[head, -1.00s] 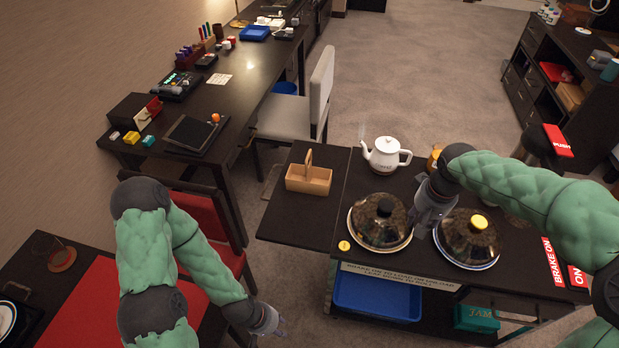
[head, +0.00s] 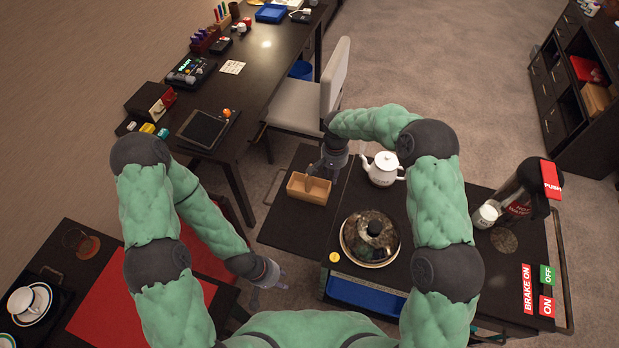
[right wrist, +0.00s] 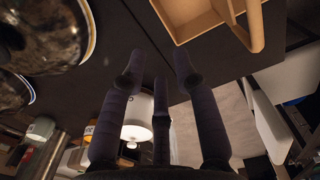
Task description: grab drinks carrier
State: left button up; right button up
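The drinks carrier is a small light-wood box (head: 297,190) with an upright handle, on the left leaf of the dark cart. My right gripper (head: 327,171) is just above and beside its handle, which it partly hides. In the right wrist view the carrier (right wrist: 178,28) is at the top, with its handle (right wrist: 257,25) at upper right. The fingers of my right gripper (right wrist: 160,62) are spread, with nothing between them and the carrier beyond their tips. My left gripper (head: 268,278) is low and empty, left of the cart, its fingers seemingly apart.
A white kettle (head: 383,172) stands right of the carrier. A domed plate (head: 369,241) is nearer me. A flask (head: 520,196) and white cup (head: 487,212) are at the right. A grey chair (head: 300,104) is behind. The leaf in front of the carrier is clear.

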aim_at(309, 182)
jog(key=shift+a+f, duration=0.15)
jog(key=shift+f, duration=1.7)
jog(key=shift+a+f, duration=0.2)
jog(key=shift+f, duration=1.65)
jog(key=shift+a+f, duration=0.15)
jog(key=shift+f, duration=1.7)
grip_shut()
